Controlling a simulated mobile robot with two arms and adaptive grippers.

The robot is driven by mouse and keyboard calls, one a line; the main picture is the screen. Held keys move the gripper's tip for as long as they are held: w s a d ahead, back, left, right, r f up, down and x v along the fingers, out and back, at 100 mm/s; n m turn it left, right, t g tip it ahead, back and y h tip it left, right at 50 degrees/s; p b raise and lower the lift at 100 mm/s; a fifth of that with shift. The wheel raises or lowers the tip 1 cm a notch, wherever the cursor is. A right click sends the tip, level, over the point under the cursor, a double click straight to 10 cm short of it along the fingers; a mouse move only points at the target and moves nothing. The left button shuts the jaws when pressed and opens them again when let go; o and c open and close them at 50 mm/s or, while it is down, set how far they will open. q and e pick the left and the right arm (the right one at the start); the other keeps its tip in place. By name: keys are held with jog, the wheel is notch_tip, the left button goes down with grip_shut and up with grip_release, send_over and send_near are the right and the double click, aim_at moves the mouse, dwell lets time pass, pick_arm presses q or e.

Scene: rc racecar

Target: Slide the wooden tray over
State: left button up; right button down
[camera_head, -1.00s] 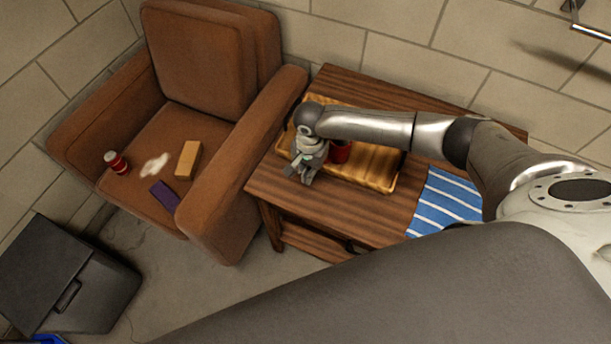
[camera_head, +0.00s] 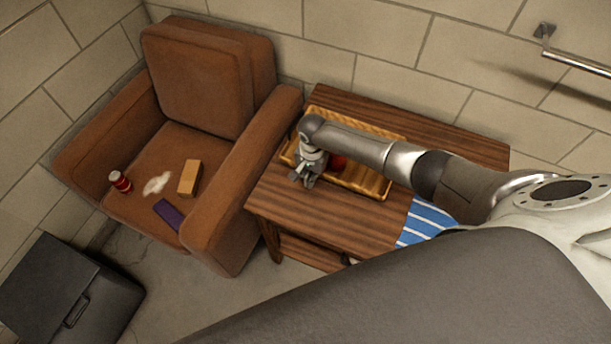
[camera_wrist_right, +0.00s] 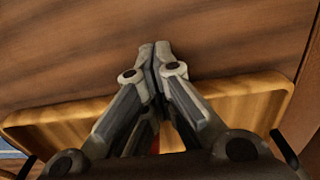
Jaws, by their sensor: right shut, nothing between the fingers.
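The wooden tray (camera_head: 371,184) lies on the dark wooden table (camera_head: 455,137), toward its left half. It is light, striped wood with a raised rim. My right forearm covers part of it. A red object (camera_head: 338,161) stands on the tray, partly hidden behind my arm. My right gripper (camera_head: 307,180) is shut and empty, at the tray's near left edge. In the right wrist view the closed fingertips (camera_wrist_right: 155,47) reach past the tray's rim (camera_wrist_right: 245,104) over bare tabletop. I cannot tell whether the fingers touch the rim. My left gripper is not in view.
A blue striped cloth (camera_head: 425,222) lies on the table right of the tray. A brown armchair (camera_head: 215,215) stands close at the table's left, holding a red-and-white can (camera_head: 120,181), a tan block (camera_head: 189,178) and a purple block (camera_head: 169,213). A black box (camera_head: 70,290) sits on the floor.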

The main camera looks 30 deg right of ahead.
jog(key=w+d+b, duration=0.1)
jog(key=w+d, duration=0.1)
jog(key=d, duration=0.1)
jog(key=w+d+b, duration=0.2)
jog(key=w+d, duration=0.1)
jog(key=w+d+b, duration=0.2)
jog(key=d, duration=0.1)
jog(key=shift+w+f, duration=0.15)
jog(key=shift+f, duration=0.15)
jog(key=shift+w+d, duration=0.1)
jog(key=shift+d+r, duration=0.1)
jog(key=shift+r, duration=0.1)
